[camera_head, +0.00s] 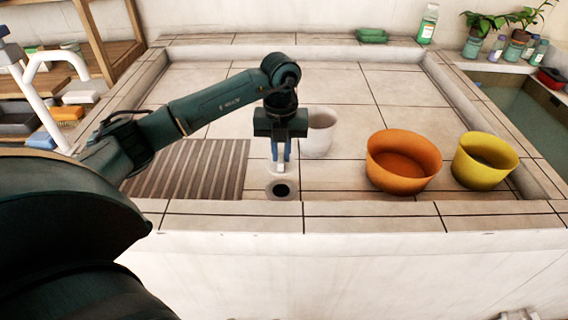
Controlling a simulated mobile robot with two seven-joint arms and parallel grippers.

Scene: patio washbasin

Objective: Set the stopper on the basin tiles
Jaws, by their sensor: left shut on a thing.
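My left gripper (281,152) points straight down near the front of the tiled basin. It is shut on the stopper (278,169), a small pale piece that shows just below the fingertips. The stopper is just above and behind the dark round drain hole (281,189); I cannot tell whether it touches anything. The basin tiles (400,87) are pale beige with dark joints. My right gripper is not in view.
A white cup (318,136) stands close to the right of my left gripper. An orange bowl (402,163) and a yellow bowl (484,161) stand further right. A ribbed drainboard (190,168) lies to the left. The basin's back middle is clear.

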